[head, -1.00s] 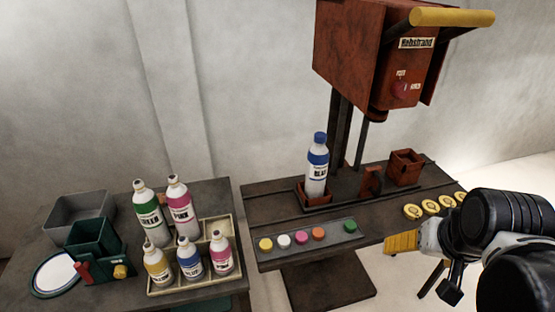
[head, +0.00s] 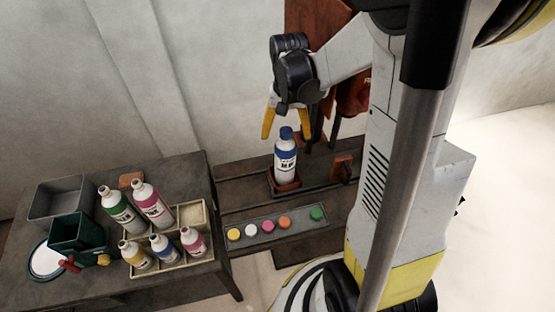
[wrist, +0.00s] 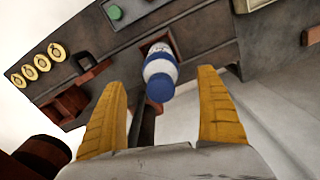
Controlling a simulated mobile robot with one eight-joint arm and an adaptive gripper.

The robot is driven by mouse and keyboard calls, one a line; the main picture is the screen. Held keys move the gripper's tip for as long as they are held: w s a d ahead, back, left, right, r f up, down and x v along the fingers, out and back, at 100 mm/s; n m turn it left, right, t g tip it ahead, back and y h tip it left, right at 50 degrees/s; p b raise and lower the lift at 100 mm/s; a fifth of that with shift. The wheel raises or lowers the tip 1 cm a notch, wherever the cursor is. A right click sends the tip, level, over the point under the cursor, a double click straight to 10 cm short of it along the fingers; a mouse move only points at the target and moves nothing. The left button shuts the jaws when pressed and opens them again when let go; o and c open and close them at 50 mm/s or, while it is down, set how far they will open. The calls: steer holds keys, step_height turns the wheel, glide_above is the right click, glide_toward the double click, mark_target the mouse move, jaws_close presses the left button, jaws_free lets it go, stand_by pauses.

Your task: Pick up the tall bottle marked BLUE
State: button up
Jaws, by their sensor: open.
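The tall bottle marked BLUE (head: 285,158) is white with a blue band and blue cap. It stands upright in a small red-brown holder (head: 284,186) on the dark bench in the head view. My gripper (head: 283,134) is above and around the level of its cap, with yellow fingers apart. In the wrist view the bottle (wrist: 160,72) shows cap towards me, beyond and roughly between the fingertips of my gripper (wrist: 166,88). Nothing is between the fingers; whether they reach past the cap is unclear.
A crate (head: 198,266) on the left table holds several bottles, including a short blue-labelled one (head: 163,252). A strip of coloured buttons (head: 265,229) lies in front of the holder. The red machine (head: 350,95) rises behind, partly hidden by my arm. Another red holder (wrist: 70,100) is nearby.

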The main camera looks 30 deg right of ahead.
mark_target(286, 147)
steer(key=f, duration=0.2)
steer(key=f+b, duration=0.1)
steer(key=f, duration=0.1)
steer(key=f+b, duration=0.1)
steer(key=f, duration=0.1)
steer(key=shift+w+d+f, duration=0.15)
steer(key=shift+w+f, duration=0.1)
steer(key=shift+f, duration=0.15)
steer(key=c, duration=1.5)
